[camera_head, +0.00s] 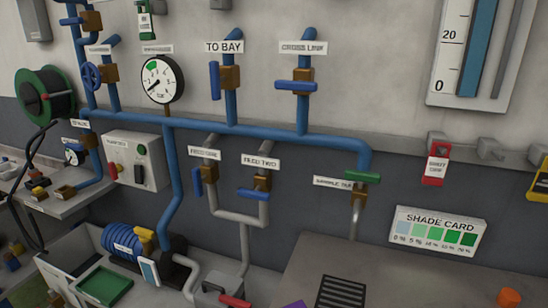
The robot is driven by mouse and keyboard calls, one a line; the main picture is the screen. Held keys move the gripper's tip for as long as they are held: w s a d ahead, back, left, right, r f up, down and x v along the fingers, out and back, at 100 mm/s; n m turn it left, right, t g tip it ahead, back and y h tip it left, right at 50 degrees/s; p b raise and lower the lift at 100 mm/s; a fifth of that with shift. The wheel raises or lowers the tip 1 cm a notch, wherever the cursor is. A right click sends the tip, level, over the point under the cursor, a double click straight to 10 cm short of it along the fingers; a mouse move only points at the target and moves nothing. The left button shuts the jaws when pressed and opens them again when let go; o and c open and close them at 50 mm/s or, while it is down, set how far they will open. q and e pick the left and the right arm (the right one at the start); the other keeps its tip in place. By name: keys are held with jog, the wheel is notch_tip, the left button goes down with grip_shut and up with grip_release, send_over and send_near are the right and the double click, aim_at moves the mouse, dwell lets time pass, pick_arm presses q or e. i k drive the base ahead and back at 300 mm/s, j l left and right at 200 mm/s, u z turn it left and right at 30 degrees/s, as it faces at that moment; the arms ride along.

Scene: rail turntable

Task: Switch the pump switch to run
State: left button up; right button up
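A blue ribbed pump motor (122,240) sits below the box, beside a dark housing. Neither of my grippers is in view.
Blue pipes (250,131) with blue-handled valves run along the wall; a round gauge (162,79) sits above them. A green hose reel (44,95) is far left. A green tray (104,285) lies lower left.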

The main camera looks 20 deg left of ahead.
aim_at(138, 169)
jog(key=u, duration=1.45)
